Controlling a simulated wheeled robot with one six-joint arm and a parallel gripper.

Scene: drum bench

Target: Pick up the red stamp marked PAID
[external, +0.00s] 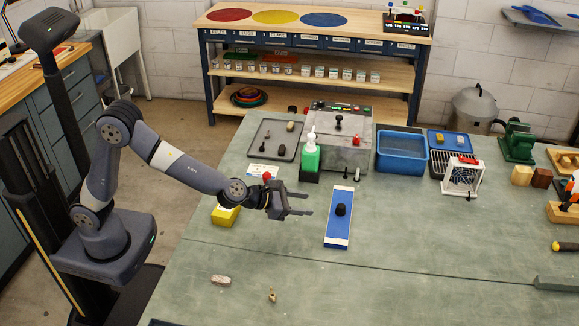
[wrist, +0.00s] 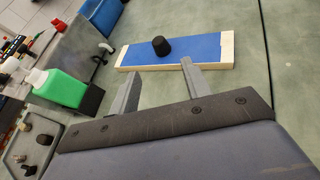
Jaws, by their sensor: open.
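I cannot read the word PAID on anything. A small red knob (external: 267,176) shows just behind my wrist, beside a white card; my arm hides what is under it, so I cannot tell if it is the stamp. My gripper (external: 302,204) is open and empty above the bench, its fingers pointing right toward a blue board (external: 337,232) with pale ends. A black knob (external: 340,209) stands on that board. In the wrist view my open fingers (wrist: 160,74) have the blue board (wrist: 200,49) and black knob (wrist: 161,45) beyond them.
A green bottle (external: 310,158), a grey tray (external: 262,153) with small dark items, a grey machine (external: 349,152) and a blue bin (external: 402,155) stand behind. A yellow block (external: 225,215) sits below my forearm. The bench's front right is mostly clear.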

